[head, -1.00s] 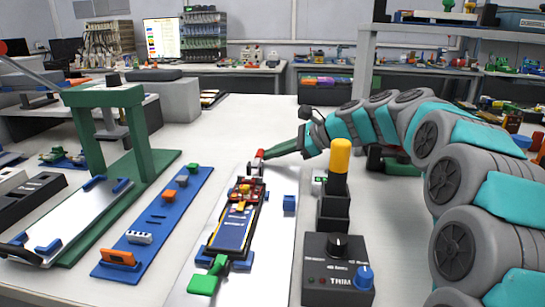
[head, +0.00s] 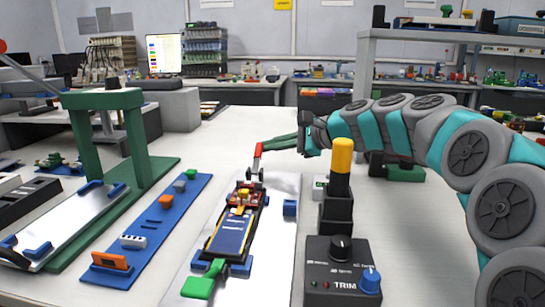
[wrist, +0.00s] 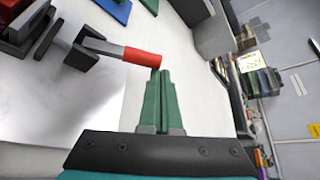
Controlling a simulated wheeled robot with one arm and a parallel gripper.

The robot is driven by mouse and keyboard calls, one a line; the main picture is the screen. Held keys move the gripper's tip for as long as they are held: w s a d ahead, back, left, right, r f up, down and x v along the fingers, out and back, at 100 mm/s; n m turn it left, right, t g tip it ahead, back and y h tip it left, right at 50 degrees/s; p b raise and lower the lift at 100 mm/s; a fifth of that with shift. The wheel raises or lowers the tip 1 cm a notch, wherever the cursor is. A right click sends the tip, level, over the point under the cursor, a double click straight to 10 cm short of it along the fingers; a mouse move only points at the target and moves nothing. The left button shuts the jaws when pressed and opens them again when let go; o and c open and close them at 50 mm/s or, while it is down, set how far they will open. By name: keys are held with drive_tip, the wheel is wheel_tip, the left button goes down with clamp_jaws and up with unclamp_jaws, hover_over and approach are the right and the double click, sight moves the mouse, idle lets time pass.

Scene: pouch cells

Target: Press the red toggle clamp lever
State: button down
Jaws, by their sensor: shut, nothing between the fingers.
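The red toggle clamp lever (head: 258,151) stands steeply at the far end of the fixture plate in the head view. In the wrist view the red lever (wrist: 142,56) is a red grip on a grey metal arm, joined to dark clamp parts on the left. My gripper (head: 270,147) has long green fingers, held together and empty. Their tips (wrist: 160,73) are beside the outer end of the red grip, close to it or touching; I cannot tell which. A dark blue pouch cell (head: 229,232) lies on the plate nearer the camera.
A black post with a yellow top (head: 342,156) and a TRIM control box (head: 342,277) stand right of the plate. A green press frame (head: 137,140) and a blue strip with small blocks (head: 150,226) are at left. The white table behind the clamp is clear.

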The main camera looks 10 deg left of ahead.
drive_tip(key=s+r+n+t+y+b, duration=0.1)
drive_tip(key=n+b, duration=0.1)
drive_tip(key=b, duration=0.2)
drive_tip(key=shift+s+r+t+b, duration=0.1)
drive_tip(key=shift+s+t+b, duration=0.25)
drive_tip(key=shift+t, duration=0.05)
drive_tip(key=shift+s+r+n+t+y+b, duration=0.5)
drive_tip(key=shift+s+r+n+b, duration=0.25)
drive_tip(key=shift+n+b, duration=0.5)
drive_tip(key=shift+s+r, duration=0.2)
drive_tip(key=shift+r, duration=0.05)
drive_tip(key=shift+s+d+r+t, duration=0.15)
drive_tip(key=shift+s+r+t, duration=0.25)
drive_tip(key=shift+s, duration=0.35)
